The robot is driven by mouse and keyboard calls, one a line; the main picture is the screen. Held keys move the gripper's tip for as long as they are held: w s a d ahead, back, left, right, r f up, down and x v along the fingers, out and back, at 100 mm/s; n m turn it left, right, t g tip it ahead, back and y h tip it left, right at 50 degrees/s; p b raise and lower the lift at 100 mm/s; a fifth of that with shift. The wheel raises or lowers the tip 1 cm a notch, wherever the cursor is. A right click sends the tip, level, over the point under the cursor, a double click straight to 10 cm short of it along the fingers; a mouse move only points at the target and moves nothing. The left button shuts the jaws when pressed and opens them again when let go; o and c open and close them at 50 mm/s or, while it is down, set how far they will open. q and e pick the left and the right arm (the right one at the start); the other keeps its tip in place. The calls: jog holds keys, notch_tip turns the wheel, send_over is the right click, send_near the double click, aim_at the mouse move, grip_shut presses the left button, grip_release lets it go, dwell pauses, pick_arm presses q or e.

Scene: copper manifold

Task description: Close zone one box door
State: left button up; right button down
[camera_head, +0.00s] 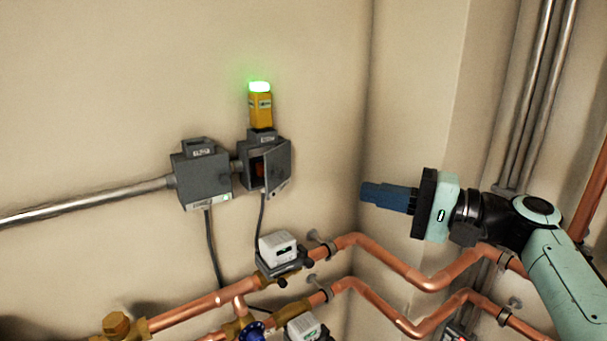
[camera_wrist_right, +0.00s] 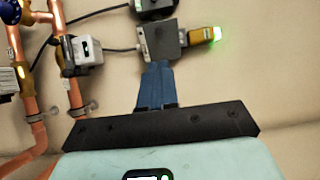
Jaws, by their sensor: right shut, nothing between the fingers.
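Two grey boxes are on the wall in the head view. The right box (camera_head: 254,160) has its door (camera_head: 277,169) partly open, swung out on the right side, with a dark opening and something orange-red inside. The left box (camera_head: 203,176) is closed. I cannot read which is zone one. My right gripper (camera_head: 364,193) is shut and empty, right of the open door and apart from it, pointing left. In the right wrist view my blue fingers (camera_wrist_right: 156,80) point toward the open-door box (camera_wrist_right: 162,40). My left gripper is not in view.
A yellow unit with a lit green lamp (camera_head: 260,105) stands on the right box. Copper pipes (camera_head: 400,268) with white-topped valve actuators (camera_head: 277,248) run below. A grey conduit (camera_head: 85,203) enters the left box. The wall between gripper and door looks clear.

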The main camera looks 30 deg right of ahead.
aim_at(283, 175)
jog(key=p+x, duration=0.2)
jog(key=x, duration=1)
jog(key=shift+w+a+r+p, duration=0.1)
jog(key=shift+a+p, duration=0.05)
jog(key=shift+p, duration=0.2)
jog(key=shift+w+a, duration=0.25)
jog(key=shift+w, duration=0.15)
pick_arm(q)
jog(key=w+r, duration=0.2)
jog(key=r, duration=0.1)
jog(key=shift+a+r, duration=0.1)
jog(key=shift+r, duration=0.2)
